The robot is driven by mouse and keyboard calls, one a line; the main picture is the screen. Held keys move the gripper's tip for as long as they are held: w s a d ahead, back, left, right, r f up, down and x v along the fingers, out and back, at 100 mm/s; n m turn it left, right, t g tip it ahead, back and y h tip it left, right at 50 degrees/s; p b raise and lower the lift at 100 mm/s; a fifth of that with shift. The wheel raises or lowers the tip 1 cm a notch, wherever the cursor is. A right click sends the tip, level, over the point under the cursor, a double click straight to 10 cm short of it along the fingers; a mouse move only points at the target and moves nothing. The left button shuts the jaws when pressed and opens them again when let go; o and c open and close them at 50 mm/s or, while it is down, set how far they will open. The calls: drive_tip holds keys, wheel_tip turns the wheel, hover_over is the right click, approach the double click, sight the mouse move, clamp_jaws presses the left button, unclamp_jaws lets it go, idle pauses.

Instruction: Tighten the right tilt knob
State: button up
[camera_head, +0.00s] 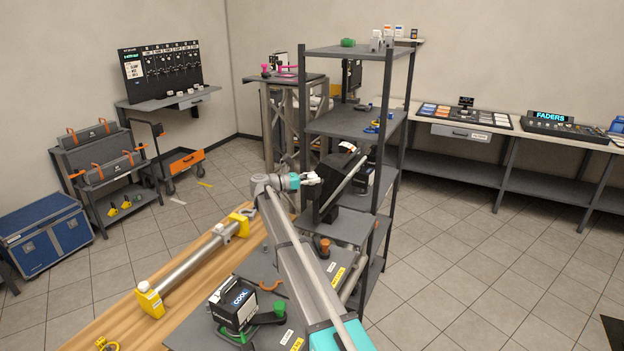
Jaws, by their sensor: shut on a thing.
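A black stage fixture (340,165) sits tilted at the middle of the picture, beside the grey shelf rack. My arm reaches from the bottom right up to it. My gripper (313,179) is at the left side of the fixture, small in view, and shut on what seems to be the tilt knob there. The knob is hidden by the fingers, so its shape and how tight it sits cannot be told.
The grey shelf rack (347,123) stands close around the fixture and my arm. A wooden bench (188,309) with a silver tube (188,268) in yellow clamps lies at left. A box marked COOL (234,305) stands in front. The tiled floor at right is free.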

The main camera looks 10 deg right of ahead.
drive_tip(key=shift+w+m+g, duration=0.15)
drive_tip(key=shift+m+g, duration=0.15)
drive_tip(key=shift+g, duration=0.1)
drive_tip(key=o, duration=1.1)
drive_tip(key=shift+a, duration=0.1)
drive_tip(key=shift+o, duration=0.3)
drive_tip(key=s+a, duration=0.1)
drive_tip(key=a, duration=1)
drive_tip(key=shift+s+a, duration=0.4)
